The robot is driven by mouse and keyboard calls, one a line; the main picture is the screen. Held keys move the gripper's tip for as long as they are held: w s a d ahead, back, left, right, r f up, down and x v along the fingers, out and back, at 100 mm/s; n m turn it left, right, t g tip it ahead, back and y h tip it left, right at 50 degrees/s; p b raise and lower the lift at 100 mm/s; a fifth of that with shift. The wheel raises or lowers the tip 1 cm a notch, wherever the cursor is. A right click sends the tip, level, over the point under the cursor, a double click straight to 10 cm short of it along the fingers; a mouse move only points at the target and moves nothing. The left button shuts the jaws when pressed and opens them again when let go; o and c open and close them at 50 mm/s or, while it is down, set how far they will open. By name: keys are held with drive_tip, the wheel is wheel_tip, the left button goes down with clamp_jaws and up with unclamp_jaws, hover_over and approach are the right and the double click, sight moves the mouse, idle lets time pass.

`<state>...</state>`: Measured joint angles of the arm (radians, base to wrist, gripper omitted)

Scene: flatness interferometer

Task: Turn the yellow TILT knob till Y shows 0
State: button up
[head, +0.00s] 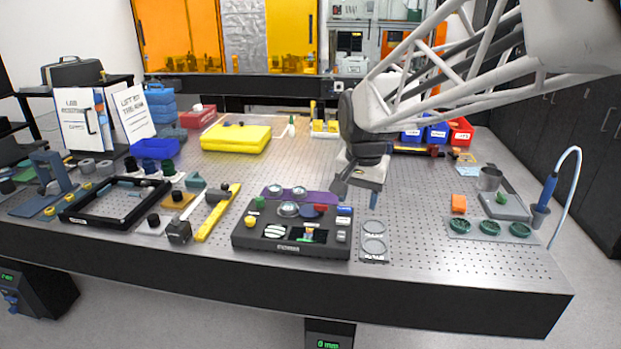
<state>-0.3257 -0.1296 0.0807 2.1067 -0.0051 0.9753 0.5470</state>
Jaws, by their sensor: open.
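The dark interferometer box (268,243) sits near the front edge of the perforated table. A yellow knob (250,221) is on its left side, with a green knob (260,202) behind it. Two striped fringe windows (274,231) and a small screen (310,235) are on its top. The lettering and any Y reading are too small to make out. My gripper (357,194) is open and empty, above the table by the box's right rear corner. It is well to the right of the yellow knob and apart from it.
A purple strip (318,198) with round discs lies behind the box. A ring holder (374,246) stands close on its right. A yellow bar (217,213) and black frame (115,213) lie left. The table between ring holder and green-disc tray (520,238) is clear.

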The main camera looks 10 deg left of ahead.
drive_tip(key=w+a+f+m, duration=0.1)
drive_tip(key=w+a+f, duration=0.1)
drive_tip(key=w+a, duration=0.35)
drive_tip(key=w+a+f, duration=0.2)
drive_tip(key=w+a, duration=0.1)
drive_tip(key=a, duration=0.6)
drive_tip(key=m+g, duration=0.1)
hover_over(250, 219)
wheel_tip(250, 219, down, 7)
drive_tip(key=shift+a+r, duration=0.1)
drive_tip(key=shift+f, duration=3.95)
drive_tip(key=c, duration=0.9)
